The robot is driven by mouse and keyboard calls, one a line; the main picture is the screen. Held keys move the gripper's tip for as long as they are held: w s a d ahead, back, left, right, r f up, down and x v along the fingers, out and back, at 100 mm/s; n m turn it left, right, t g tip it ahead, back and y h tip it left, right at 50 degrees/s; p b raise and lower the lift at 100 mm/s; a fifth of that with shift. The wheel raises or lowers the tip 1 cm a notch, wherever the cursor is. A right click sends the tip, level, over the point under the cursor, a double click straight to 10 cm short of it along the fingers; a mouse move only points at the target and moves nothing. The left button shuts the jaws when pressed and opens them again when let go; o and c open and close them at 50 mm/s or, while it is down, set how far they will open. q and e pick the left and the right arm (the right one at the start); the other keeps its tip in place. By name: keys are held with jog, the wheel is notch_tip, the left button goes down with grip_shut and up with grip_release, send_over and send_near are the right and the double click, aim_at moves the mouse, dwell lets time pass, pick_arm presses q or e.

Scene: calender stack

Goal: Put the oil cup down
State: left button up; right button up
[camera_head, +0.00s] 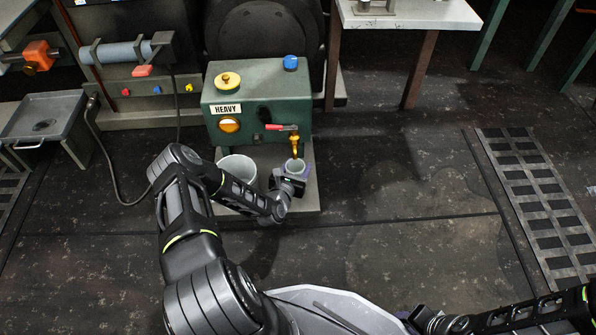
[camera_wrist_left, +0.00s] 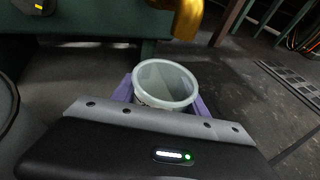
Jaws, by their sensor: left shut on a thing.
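The oil cup (camera_head: 295,166) is a small pale cup held just below the brass spout (camera_head: 294,146) of the green machine labelled HEAVY (camera_head: 255,100). My left gripper (camera_head: 293,178) is shut on it. In the left wrist view the oil cup (camera_wrist_left: 166,82) stands upright between the purple finger pads, its open rim facing up. The spout (camera_wrist_left: 188,18) shows just beyond and above it. I cannot tell if the cup's base touches the grey base plate (camera_head: 310,198). My right arm comes in at the lower right, with its gripper (camera_head: 418,318) partly cut off by the bottom edge.
A larger white bucket (camera_head: 237,170) stands on the base plate left of the cup, close to my left wrist. A grey metal tray stand (camera_head: 42,118) is at the left. A slotted floor grate (camera_head: 540,205) lies right. The floor between is clear.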

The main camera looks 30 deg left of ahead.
pick_arm(q)
jog(key=shift+f, duration=0.45)
jog(key=shift+r, duration=0.1)
jog(key=o, duration=1.5)
jog(key=shift+c, duration=0.2)
